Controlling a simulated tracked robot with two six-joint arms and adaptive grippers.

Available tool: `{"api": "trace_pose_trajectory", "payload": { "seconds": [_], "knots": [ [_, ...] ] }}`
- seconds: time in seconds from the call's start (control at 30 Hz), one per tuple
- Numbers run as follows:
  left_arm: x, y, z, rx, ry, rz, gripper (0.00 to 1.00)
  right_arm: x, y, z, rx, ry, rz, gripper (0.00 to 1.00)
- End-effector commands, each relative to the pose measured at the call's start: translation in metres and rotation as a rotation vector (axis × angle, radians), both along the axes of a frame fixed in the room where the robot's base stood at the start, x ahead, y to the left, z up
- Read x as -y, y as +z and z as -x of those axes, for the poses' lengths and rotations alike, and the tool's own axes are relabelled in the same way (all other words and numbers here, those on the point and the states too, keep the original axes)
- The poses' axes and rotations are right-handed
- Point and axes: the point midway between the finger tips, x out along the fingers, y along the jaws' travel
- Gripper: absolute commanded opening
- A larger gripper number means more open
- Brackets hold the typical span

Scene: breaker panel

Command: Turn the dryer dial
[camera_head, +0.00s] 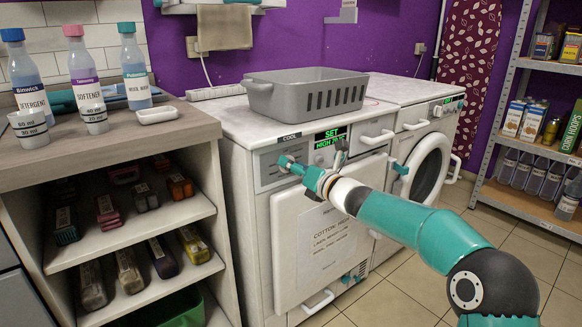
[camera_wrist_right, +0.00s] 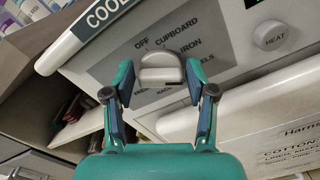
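The dryer dial (camera_wrist_right: 162,78) is a grey round knob with a raised grip bar, on a dark grey label plate with words such as OFF, CUPBOARD and IRON. My right gripper (camera_wrist_right: 160,84) is open, its two fingers on either side of the dial with gaps visible between them and the knob. In the head view the right gripper (camera_head: 286,162) is at the left of the dryer's front panel, and its fingers largely hide the dial. The dryer (camera_head: 258,215) has a green display (camera_head: 330,138) reading SET and HIGH. My left gripper is not in view.
A COOL sign (camera_wrist_right: 100,18) sticks out above the dial. A HEAT button (camera_wrist_right: 270,35) is to its right. A grey basket (camera_head: 305,92) stands on the dryer. A shelf unit (camera_head: 120,232) with bottles on top stands at left, and a washer (camera_head: 428,150) at right.

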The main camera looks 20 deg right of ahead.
Motion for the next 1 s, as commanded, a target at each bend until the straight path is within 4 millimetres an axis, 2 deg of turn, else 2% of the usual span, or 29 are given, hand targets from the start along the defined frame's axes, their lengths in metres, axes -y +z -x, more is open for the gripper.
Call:
{"api": "trace_pose_trajectory", "payload": {
  "seconds": [0.03,0.2,0.23,0.33,0.63,1.0],
  "knots": [
    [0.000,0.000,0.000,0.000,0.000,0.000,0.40,0.000,0.000,0.000,0.000,0.000,0.000,0.42],
    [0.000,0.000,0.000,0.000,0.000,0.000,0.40,0.000,0.000,0.000,0.000,0.000,0.000,0.14],
    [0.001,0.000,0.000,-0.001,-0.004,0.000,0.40,-0.016,0.001,0.001,-0.001,0.004,-0.003,0.13],
    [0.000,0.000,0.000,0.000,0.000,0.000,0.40,-0.005,0.001,0.001,0.002,0.002,-0.003,0.13],
    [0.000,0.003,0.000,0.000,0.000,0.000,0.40,0.000,0.001,0.001,-0.023,0.003,-0.069,0.13],
    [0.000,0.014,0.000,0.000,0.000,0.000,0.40,0.002,0.001,0.000,-0.117,0.002,-0.327,0.13]
  ]
}}
